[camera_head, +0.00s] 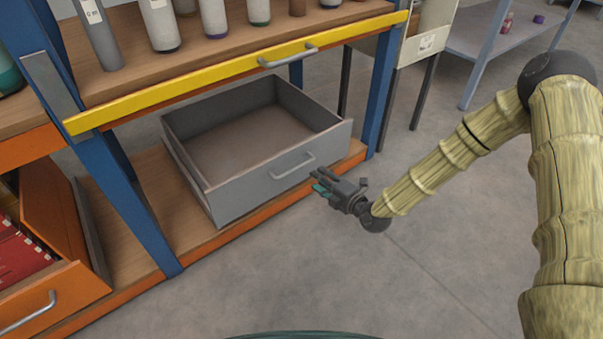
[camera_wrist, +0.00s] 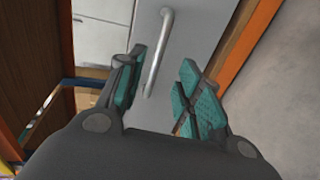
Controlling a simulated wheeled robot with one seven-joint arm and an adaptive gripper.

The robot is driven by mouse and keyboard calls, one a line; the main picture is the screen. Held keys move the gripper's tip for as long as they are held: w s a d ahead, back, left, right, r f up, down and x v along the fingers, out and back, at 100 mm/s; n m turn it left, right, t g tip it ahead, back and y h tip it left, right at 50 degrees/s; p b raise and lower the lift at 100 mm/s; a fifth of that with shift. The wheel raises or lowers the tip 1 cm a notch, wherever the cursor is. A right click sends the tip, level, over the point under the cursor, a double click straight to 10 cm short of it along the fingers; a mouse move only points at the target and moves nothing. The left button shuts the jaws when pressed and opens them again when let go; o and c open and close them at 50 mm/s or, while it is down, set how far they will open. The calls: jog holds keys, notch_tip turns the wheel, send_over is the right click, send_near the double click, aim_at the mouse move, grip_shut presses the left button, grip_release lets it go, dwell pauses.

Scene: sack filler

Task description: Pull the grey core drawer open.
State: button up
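The grey drawer (camera_head: 262,187) is in the lower shelf bay. Its empty inside shows from above, and its front stands near the shelf's orange front edge. A silver bar handle (camera_head: 293,166) is on its front; the handle also shows in the wrist view (camera_wrist: 158,50). My gripper (camera_head: 318,182) is just in front of the drawer front, close to the right end of the handle. In the wrist view my gripper (camera_wrist: 162,68) is open, with the handle showing between its teal-padded fingers. I cannot tell any contact with the handle.
An open orange drawer (camera_head: 58,285) with red items is at lower left. A blue post (camera_head: 127,195) stands between the bays. The floor (camera_head: 440,230) in front is clear.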

aim_at(302, 167)
jog(key=shift+b+x, duration=2.6)
jog(key=shift+x, duration=2.8)
jog(key=shift+c, duration=0.3)
grip_shut()
